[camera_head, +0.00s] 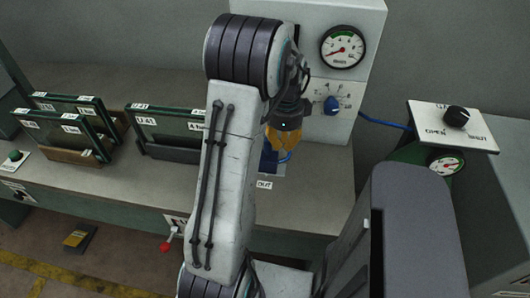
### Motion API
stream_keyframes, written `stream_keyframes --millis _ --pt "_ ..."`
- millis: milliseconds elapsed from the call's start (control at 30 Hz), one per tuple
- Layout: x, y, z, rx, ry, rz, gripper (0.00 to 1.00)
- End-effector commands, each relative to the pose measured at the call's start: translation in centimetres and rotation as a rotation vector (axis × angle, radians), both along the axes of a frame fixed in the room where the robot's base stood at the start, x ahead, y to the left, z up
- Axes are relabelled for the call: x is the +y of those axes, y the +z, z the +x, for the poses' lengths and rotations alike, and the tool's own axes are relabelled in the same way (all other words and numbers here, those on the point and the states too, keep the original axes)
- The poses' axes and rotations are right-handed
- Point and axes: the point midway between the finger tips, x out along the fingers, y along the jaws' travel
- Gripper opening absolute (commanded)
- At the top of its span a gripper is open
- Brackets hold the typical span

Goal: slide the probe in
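My arm reaches up through the middle of the view and bends over the bench. My gripper (284,144) points down in front of the grey gauge cabinet, with yellow-orange parts at its end. These parts are small and partly dark, so I cannot tell whether the fingers are open or shut on something. A dark blue block (268,160) sits on the bench just below and left of the gripper, partly hidden by my arm. A short light blue piece (286,156) shows right under the fingertips. I cannot make out which piece is the probe, or its slot.
The grey cabinet (362,92) carries a round gauge (343,47) and a blue knob (331,105). An "OUT" label (264,185) lies on the bench. Framed panels (66,129) stand at left. A blue cable (385,122) runs right toward a plate with a black knob (457,116).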

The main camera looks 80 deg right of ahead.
Motion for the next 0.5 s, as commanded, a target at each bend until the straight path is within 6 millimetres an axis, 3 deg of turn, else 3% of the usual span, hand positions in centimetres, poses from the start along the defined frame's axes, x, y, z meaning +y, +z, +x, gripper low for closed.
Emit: stream_keyframes --millis 500 --pt "0.02 0.00 0.36 0.000 0.001 0.000 0.00"
